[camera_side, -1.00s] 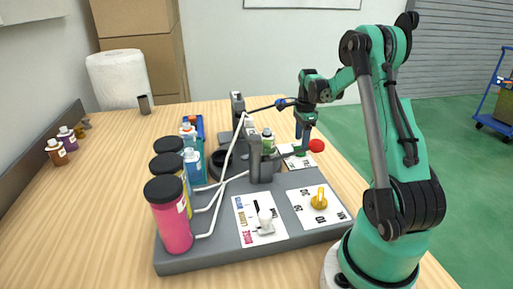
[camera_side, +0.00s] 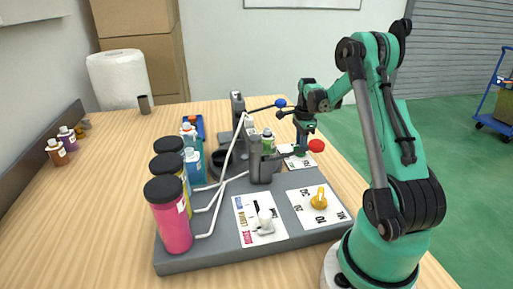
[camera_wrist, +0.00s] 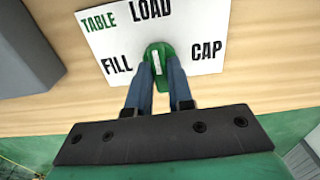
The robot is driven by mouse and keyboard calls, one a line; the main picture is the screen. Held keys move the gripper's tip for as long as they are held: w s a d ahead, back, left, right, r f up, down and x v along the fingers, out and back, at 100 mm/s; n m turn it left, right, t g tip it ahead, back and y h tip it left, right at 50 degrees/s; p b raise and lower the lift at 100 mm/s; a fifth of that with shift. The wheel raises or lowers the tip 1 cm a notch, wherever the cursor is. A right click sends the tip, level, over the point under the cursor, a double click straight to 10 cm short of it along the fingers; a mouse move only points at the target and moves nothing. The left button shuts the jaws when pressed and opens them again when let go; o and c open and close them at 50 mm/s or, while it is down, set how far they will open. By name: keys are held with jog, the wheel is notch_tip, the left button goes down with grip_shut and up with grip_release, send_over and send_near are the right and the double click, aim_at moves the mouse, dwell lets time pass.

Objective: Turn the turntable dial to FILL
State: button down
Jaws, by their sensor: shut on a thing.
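The turntable dial is a green knob (camera_wrist: 157,56) with a white mark, on a white plate (camera_wrist: 202,24) lettered TABLE, LOAD, FILL and CAP. In the wrist view its white mark runs nearly straight up, toward LOAD; FILL is on the left and CAP on the right. My gripper (camera_wrist: 160,68) is shut on the dial, with one blue finger on each side of it. In the side view my gripper (camera_side: 301,150) reaches down to the plate (camera_side: 297,163) beyond the base, and the fingers mostly hide the dial there.
A red-knobbed lever (camera_side: 316,146) and a blue-knobbed lever (camera_side: 280,103) stick out close to my gripper. A yellow dial (camera_side: 319,199) and a white selector (camera_side: 265,222) sit nearer the camera. Pink, yellow and teal bottles (camera_side: 172,216) stand at the left.

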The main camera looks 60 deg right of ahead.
jog(key=n, duration=0.4)
jog(key=shift+n, duration=0.4)
jog(key=n, duration=0.8)
jog(key=shift+n, duration=2.4)
jog(key=c, duration=0.8)
grip_release()
